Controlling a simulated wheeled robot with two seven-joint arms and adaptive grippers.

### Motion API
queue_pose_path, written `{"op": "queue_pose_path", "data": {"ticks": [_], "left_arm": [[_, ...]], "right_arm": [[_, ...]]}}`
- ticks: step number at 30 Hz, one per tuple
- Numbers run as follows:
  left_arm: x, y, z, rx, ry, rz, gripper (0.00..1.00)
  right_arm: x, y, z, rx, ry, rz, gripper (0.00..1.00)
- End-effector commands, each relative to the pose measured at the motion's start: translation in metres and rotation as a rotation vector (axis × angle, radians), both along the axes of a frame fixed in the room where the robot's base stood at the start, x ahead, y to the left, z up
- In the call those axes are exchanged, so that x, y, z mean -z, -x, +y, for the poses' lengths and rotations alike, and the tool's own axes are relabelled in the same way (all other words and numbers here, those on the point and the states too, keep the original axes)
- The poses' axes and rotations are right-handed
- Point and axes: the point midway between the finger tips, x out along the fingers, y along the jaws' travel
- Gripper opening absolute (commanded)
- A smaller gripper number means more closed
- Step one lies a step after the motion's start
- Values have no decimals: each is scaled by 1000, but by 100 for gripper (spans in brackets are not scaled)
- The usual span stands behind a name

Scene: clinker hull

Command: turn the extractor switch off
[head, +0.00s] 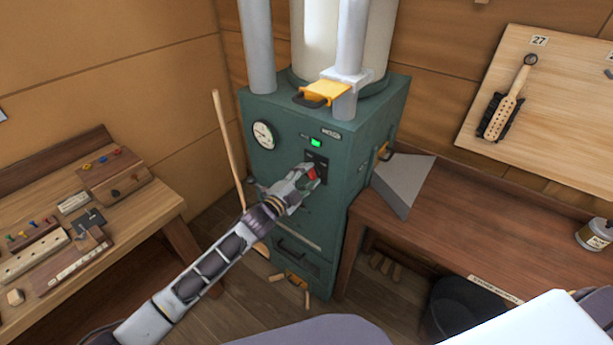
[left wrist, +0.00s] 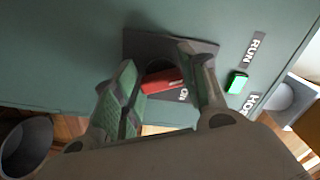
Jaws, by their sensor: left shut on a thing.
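The extractor (head: 340,210) is a green cabinet with pipes and a pale drum on top. Its switch is a red lever (head: 312,174) on a dark plate (head: 321,162) on the front face. A green lamp (head: 316,142) glows above the plate. My left gripper (head: 305,178) is at the switch. In the left wrist view, the red lever (left wrist: 162,80) lies between the two fingers of my left gripper (left wrist: 160,88), which is shut on it. The lit lamp (left wrist: 237,82) shows beside a RUN label (left wrist: 255,50). My right gripper is not in view.
A round gauge (head: 264,134) is on the cabinet front. A broom handle (head: 229,150) leans at its left. A workbench with tools (head: 150,205) stands left. A brown bench (head: 480,225) with a grey wedge-shaped piece (head: 403,182) stands right. A dark bin (head: 465,310) is below.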

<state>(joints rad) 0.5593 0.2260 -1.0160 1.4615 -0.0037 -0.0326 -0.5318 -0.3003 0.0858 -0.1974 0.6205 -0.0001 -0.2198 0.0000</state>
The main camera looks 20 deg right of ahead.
Motion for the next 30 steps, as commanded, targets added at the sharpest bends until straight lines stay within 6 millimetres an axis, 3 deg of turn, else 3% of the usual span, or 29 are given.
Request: {"op": "queue_pose_path", "data": {"ticks": [5,6,11,30], "left_arm": [[2,0,0,0,-1,5,19],[2,0,0,0,-1,5,45],[2,0,0,-1,-1,3,64],[1,7,9,-1,0,0,64]], "right_arm": [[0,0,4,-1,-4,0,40],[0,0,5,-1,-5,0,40],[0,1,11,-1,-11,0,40],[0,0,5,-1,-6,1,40]]}}
